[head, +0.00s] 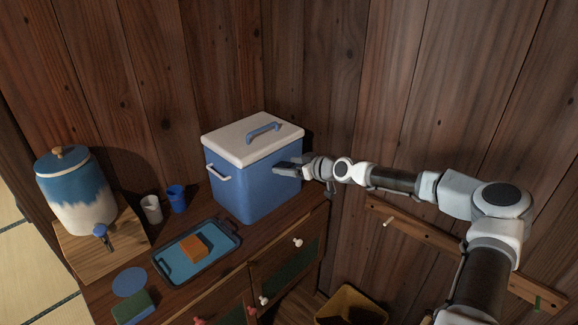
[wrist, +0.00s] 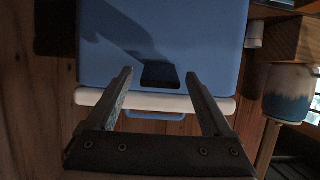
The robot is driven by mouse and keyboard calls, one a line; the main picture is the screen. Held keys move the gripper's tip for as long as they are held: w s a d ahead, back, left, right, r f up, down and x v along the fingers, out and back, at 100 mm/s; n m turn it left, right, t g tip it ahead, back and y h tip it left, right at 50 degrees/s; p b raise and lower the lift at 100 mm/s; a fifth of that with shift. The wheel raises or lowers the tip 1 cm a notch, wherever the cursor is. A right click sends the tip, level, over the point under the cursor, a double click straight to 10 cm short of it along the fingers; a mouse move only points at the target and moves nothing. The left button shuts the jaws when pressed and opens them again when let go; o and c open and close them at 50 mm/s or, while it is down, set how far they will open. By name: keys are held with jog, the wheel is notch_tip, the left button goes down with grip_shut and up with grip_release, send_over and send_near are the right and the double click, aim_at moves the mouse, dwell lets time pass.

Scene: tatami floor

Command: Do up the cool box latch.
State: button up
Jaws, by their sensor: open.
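The cool box (head: 242,188) has a blue body and a white lid (head: 240,143), and stands on the wooden cabinet; the lid is down. It fills the top of the wrist view (wrist: 200,35), which looks upside down, with the lid (wrist: 150,100) as a pale band. The dark latch (wrist: 160,76) shows there against the blue wall beside the lid's edge; I cannot tell if it is fastened. My gripper (wrist: 159,78) is open, with its fingers on either side of the latch in that view. In the head view my gripper (head: 287,168) is at the box's right-hand face and hides the latch.
A white cup (head: 151,209), a blue cup (head: 176,198) and a drink dispenser (head: 75,192) stand left. The wooden wall is close behind. A peg rail (head: 450,250) is at right.

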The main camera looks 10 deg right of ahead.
grip_shut()
dwell(0.3)
